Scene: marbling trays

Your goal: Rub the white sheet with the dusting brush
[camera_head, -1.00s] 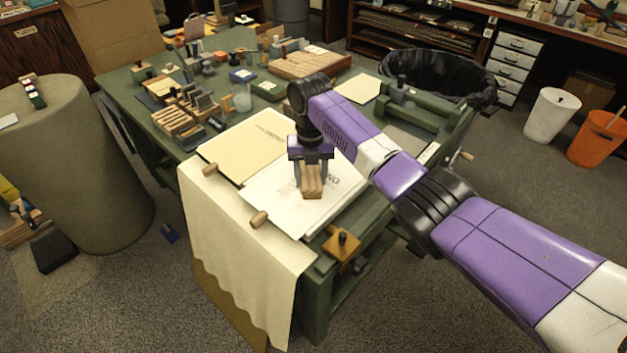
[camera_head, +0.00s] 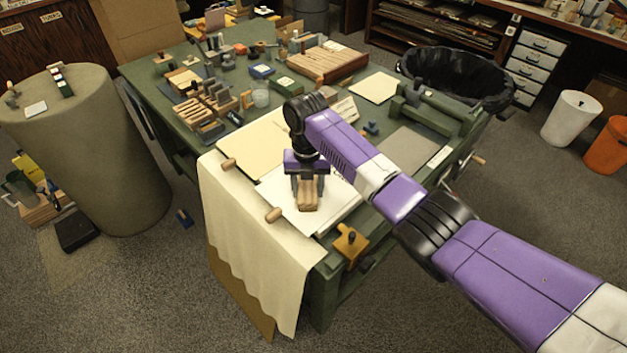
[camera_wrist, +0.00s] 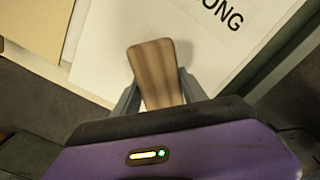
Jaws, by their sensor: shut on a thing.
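The white sheet (camera_head: 335,198) lies on the green bench near its front end, partly hidden under my gripper and arm. Black lettering shows on it in the wrist view (camera_wrist: 120,28). My gripper (camera_head: 307,186) points down over the sheet, towards its near part. It is shut on a wooden-backed block, which I take for the dusting brush (camera_head: 307,200). The brush's brown wood shows between the fingers in the wrist view (camera_wrist: 158,75). Its underside is hidden, so I cannot tell whether it touches the sheet.
A cream sheet (camera_head: 250,145) lies just behind the white one. Cream cloth (camera_head: 250,240) hangs over the bench's front edge, near two wooden rod ends. An orange-brown block with a dark knob (camera_head: 350,243) sits at the near right corner. Wooden tools crowd the far left bench.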

